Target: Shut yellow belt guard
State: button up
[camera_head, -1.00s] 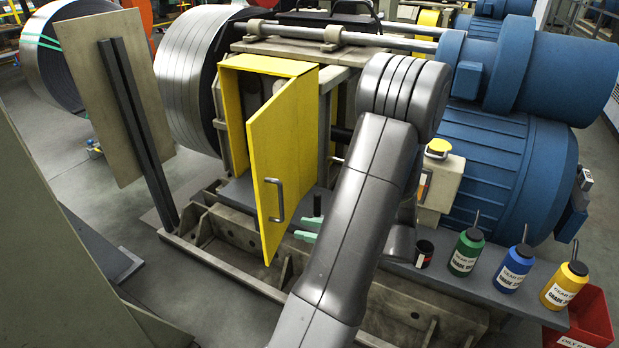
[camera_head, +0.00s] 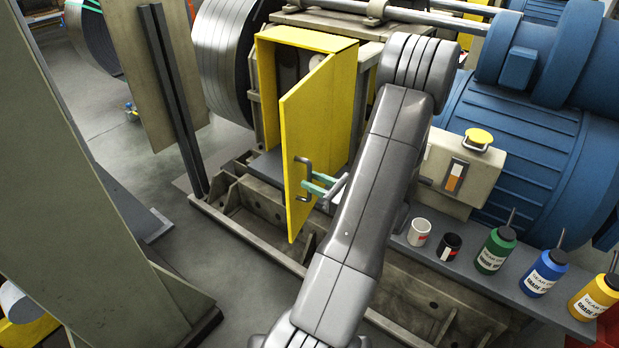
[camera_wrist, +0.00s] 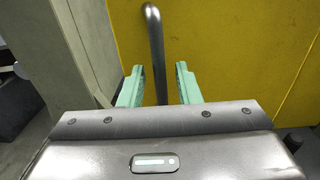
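The yellow belt guard (camera_head: 305,39) is a box with its hinged door standing open, swung out toward the front. The door (camera_head: 310,130) carries a dark metal bar handle (camera_head: 299,181) near its free edge. My gripper (camera_head: 312,186) has its pale green fingers at the handle. In the wrist view the handle (camera_wrist: 156,50) stands upright between the two fingertips of my gripper (camera_wrist: 158,84), with gaps on both sides. The fingers are open. The yellow door face (camera_wrist: 225,45) fills the view behind them. The handle's lower end is hidden behind the gripper body.
A large grey-green post (camera_head: 75,190) stands at the left. Clear floor (camera_head: 235,265) lies between it and the machine base.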

jog(key=shift+x, duration=1.05)
grip_shut()
jog(key=shift+a, duration=0.1)
